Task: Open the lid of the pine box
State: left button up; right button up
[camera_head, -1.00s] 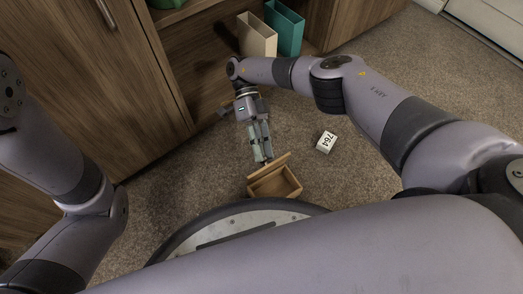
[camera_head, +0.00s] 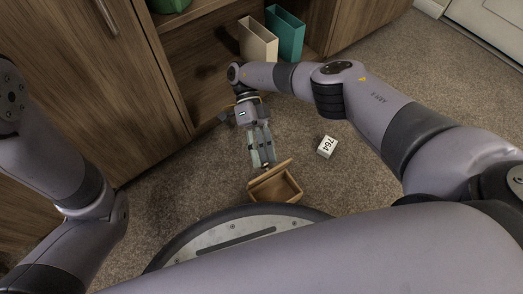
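The pine box (camera_head: 287,191) sits on the carpet just beyond my base. Its lid (camera_head: 269,173) stands raised and tilted on the side toward the shelves, and the inside of the box shows. My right gripper (camera_head: 264,163) points down at the raised lid from the far side, its fingertips close to the lid's upper edge. Its two fingers are parted with a gap between them and nothing held. Whether a fingertip touches the lid I cannot tell. My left arm shows at the left, but its gripper is out of view.
A white block marked 764 (camera_head: 327,147) lies on the carpet right of the gripper. A cream file holder (camera_head: 258,42) and a teal one (camera_head: 285,33) stand by the wooden shelf. A wooden cabinet (camera_head: 75,75) fills the left. Carpet at the right is clear.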

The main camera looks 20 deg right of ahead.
notch_tip(320, 180, up, 10)
dwell(0.6)
